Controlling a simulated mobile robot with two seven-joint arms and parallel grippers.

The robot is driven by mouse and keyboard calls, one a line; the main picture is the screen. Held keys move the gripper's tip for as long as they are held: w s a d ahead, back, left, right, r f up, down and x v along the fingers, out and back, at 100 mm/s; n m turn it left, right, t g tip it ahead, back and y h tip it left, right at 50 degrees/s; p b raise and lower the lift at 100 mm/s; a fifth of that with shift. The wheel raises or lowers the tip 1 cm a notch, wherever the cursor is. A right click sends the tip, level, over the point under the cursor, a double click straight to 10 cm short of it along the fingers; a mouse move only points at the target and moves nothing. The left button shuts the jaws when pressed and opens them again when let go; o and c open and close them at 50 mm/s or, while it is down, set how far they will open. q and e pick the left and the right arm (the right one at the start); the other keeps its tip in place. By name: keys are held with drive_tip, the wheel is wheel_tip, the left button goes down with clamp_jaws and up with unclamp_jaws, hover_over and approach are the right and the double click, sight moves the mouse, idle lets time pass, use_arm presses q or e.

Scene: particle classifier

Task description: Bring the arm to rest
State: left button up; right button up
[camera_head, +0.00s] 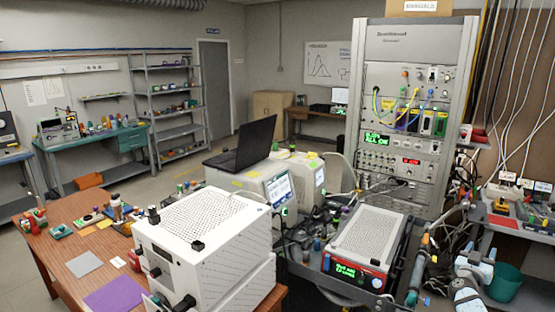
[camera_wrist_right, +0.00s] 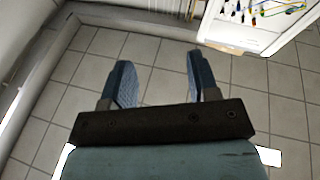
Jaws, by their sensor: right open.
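My right gripper (camera_wrist_right: 160,62) shows in the right wrist view, with its two blue fingers wide apart. Nothing is between the fingers, only grey floor tiles some way beyond them. In the head view, pale blue-grey parts of my right arm (camera_head: 468,292) show at the lower right, but the fingers cannot be made out clearly there. My left gripper and left arm are not in view.
A white perforated instrument (camera_head: 205,222) stands on the brown table (camera_head: 58,212) at front left. A red-framed device (camera_head: 365,240) and a tall grey rack (camera_head: 412,60) stand centre right. A green bin (camera_head: 504,283) and a cluttered side bench are at far right. Cables hang nearby.

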drive_tip(key=s+d+r+h, duration=0.1)
drive_tip(key=s+d+r, duration=0.25)
drive_tip(key=d, duration=0.35)
drive_tip(key=s+d+r+n+h, duration=0.1)
drive_tip(key=s+d+r, duration=0.1)
drive_tip(key=d+r, duration=0.4)
drive_tip(key=s+d+r+h, duration=0.1)
drive_tip(key=s+d+r, duration=0.2)
drive_tip(key=d, duration=0.5)
drive_tip(key=s+a+f+n+t+y, duration=0.1)
drive_tip(key=s+a+f+n+y, duration=0.4)
drive_tip(key=a+f, duration=0.4)
drive_tip(key=s+a+f+n+t+y, duration=0.15)
drive_tip(key=a+f+n+y, duration=0.25)
drive_tip(key=a+f+y, duration=0.55)
drive_tip(key=s+a+f+n+y, duration=0.4)
drive_tip(key=a+f+n, duration=0.15)
drive_tip(key=a, duration=0.55)
drive_tip(key=s+a+f+g+y, duration=0.1)
drive_tip(key=s+a+f+g, duration=0.3)
drive_tip(key=s+a, duration=0.75)
drive_tip(key=s+a+f+g+y, duration=0.25)
drive_tip(key=s+a+f, duration=0.5)
drive_tip(key=s, duration=0.75)
drive_tip(key=a+r+m, duration=0.1)
drive_tip(key=a+m, duration=0.4)
drive_tip(key=a, duration=0.9)
drive_tip(key=shift+w+a+r+t, duration=0.2)
drive_tip(key=shift+w+t, duration=0.1)
drive_tip(key=shift+w, duration=0.1)
